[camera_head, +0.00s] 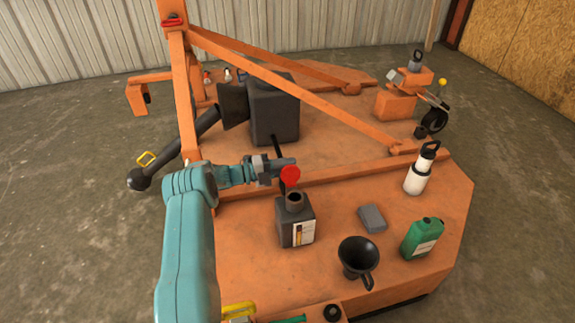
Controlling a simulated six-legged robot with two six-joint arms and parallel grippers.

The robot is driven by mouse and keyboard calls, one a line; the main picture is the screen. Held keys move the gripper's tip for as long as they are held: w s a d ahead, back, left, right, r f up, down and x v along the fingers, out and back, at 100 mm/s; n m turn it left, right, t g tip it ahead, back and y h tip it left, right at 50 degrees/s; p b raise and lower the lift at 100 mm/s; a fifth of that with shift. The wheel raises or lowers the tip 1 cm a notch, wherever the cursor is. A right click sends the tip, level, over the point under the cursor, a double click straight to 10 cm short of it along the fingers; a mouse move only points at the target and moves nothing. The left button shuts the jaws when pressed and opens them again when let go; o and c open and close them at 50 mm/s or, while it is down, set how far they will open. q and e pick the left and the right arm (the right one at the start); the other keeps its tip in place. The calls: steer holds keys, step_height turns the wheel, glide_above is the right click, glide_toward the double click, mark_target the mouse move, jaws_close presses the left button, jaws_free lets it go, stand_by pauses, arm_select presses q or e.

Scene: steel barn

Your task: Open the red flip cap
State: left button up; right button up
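The red flip cap (290,174) shows as a round disc standing up above the neck of a dark grey bottle (283,228) with a white label. The bottle's neck opening (294,197) shows uncovered just below the disc. My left gripper (287,165), on the teal arm from the left, is right behind and beside the cap, at its upper left. The cap hides part of the fingers, so I cannot tell whether they touch it or how far apart they are. My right gripper is not in view.
A black funnel (352,262), a grey block (372,218), a green jug (422,238) and a white bottle (416,179) stand to the right on the orange deck (330,205). An orange diagonal bar (290,78) and a black tank (274,112) are behind.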

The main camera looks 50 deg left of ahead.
arm_select(q)
steer(key=shift+o, duration=0.5)
steer(key=shift+f, duration=0.2)
steer(key=shift+r, duration=0.35)
step_height(320, 180, up, 20)
steer(key=p, duration=0.7)
steer(key=shift+f, duration=0.15)
